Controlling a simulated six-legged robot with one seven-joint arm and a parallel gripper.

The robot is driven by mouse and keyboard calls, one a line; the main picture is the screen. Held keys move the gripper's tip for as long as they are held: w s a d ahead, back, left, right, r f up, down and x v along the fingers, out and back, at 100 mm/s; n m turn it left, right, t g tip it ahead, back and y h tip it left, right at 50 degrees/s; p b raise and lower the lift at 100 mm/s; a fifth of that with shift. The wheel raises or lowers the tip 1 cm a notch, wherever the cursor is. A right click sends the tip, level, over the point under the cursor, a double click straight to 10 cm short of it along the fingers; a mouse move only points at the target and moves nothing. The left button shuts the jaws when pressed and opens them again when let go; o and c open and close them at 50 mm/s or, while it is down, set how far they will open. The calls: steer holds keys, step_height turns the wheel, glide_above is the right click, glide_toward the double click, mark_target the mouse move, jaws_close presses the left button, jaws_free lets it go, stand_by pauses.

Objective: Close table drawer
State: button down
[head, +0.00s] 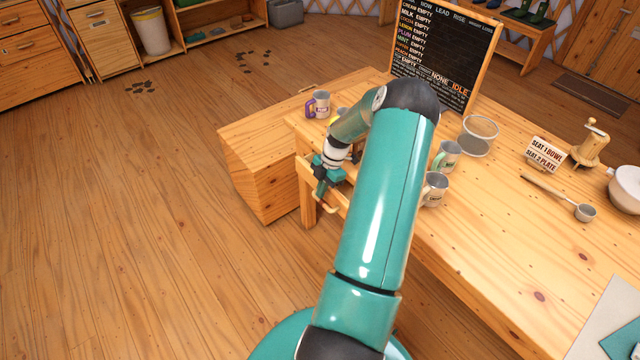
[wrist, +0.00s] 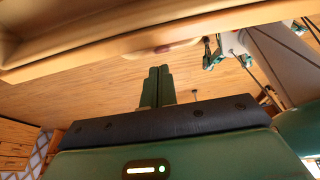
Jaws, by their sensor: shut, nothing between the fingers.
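The wooden table (head: 500,235) fills the right of the head view. At its left end, a light wooden drawer front (head: 305,172) shows beside my gripper, partly hidden by my arm. It looks pulled out from under the tabletop, but how far I cannot tell. A pale curved piece, perhaps its handle, shows just below my gripper (head: 322,186). My gripper is at the drawer's outer side, fingers shut and empty. In the wrist view my gripper (wrist: 157,86) has its fingers together, with a wooden edge (wrist: 150,35) across the top. Contact is unclear.
A wooden box (head: 255,170) stands against the table's left end. Mugs (head: 318,104) (head: 434,189), a sieve (head: 478,137), a menu board (head: 440,50) and a seat sign (head: 544,155) stand on the table. The floor (head: 130,210) at left is clear.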

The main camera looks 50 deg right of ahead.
steer(key=shift+s+d, duration=0.2)
steer(key=shift+d, duration=0.35)
steer(key=shift+s+d, duration=0.15)
steer(key=shift+d, duration=0.35)
steer(key=shift+d, duration=0.1)
steer(key=shift+s+d, duration=0.2)
steer(key=shift+d, duration=0.5)
steer(key=shift+s+d, duration=0.25)
steer(key=shift+d, duration=0.45)
steer(key=shift+s+d, duration=0.2)
steer(key=shift+d, duration=0.5)
steer(key=shift+w+a, duration=0.1)
